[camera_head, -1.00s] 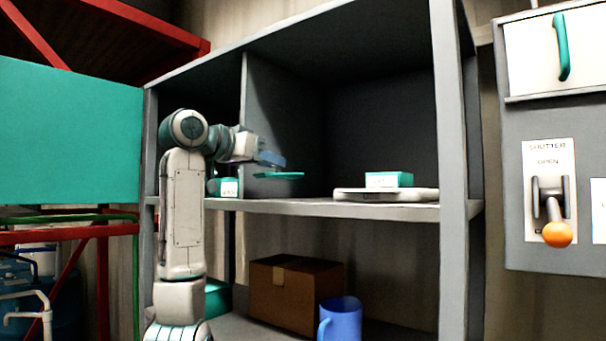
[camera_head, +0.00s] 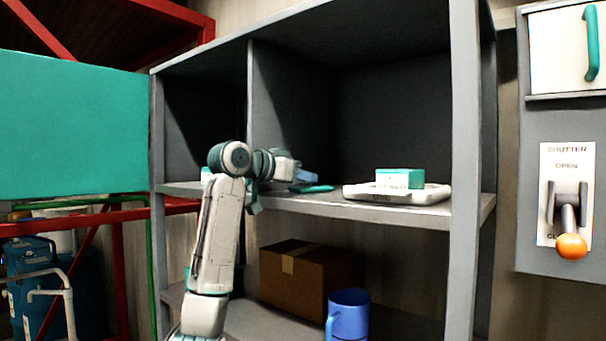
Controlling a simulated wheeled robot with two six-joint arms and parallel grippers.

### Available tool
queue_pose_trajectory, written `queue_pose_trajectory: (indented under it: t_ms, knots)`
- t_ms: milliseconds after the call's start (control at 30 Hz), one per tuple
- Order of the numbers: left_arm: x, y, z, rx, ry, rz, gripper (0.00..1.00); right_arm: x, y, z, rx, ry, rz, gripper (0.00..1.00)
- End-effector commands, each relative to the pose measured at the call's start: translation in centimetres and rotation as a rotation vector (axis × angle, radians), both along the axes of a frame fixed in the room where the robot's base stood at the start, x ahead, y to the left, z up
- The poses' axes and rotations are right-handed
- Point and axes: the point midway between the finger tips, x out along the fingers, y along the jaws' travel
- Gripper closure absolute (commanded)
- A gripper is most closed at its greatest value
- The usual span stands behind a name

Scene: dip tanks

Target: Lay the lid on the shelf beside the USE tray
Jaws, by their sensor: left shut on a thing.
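The lid (camera_head: 318,188) is a flat teal disc, seen nearly edge-on, at the level of the grey shelf (camera_head: 350,208). It is left of the white tray (camera_head: 432,194), with a gap between them. I cannot tell whether it touches the shelf. My left gripper (camera_head: 303,181), with blue fingers, is shut on the lid from the left. My right gripper is not in view.
An upright divider (camera_head: 250,110) splits the shelf behind my left arm. A small teal and white box (camera_head: 206,176) is partly hidden left of it. Below are a cardboard box (camera_head: 300,277) and a blue mug (camera_head: 347,312). A shutter lever with an orange knob (camera_head: 571,246) is at right.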

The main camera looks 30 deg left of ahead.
Motion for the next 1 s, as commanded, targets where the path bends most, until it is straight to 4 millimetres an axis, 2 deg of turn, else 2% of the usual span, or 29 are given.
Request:
queue_pose_trajectory:
  t_ms: [267, 300, 400, 767, 867, 1000]
  knots:
    - [0.0, 0.0, -0.4, 0.0, 0.0, -0.001, 1.0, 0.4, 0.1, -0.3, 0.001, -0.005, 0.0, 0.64]
    - [0.0, 0.0, -0.3, 0.0, 0.0, -0.001, 0.74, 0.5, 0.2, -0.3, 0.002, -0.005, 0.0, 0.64]
    - [0.0, 0.0, -0.3, 0.0, 0.0, -0.001, 0.56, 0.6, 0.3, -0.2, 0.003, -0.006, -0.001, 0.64]
    - [-0.2, 0.0, 0.1, 0.0, -0.001, 0.0, 0.56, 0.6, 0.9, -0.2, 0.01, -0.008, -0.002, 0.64]
    - [-1.4, 0.4, 0.0, -0.001, -0.002, 0.0, 0.56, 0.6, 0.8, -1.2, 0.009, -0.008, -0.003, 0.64]
    - [-4.2, 1.2, 0.5, 0.001, -0.005, 0.002, 0.56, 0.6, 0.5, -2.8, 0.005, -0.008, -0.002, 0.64]
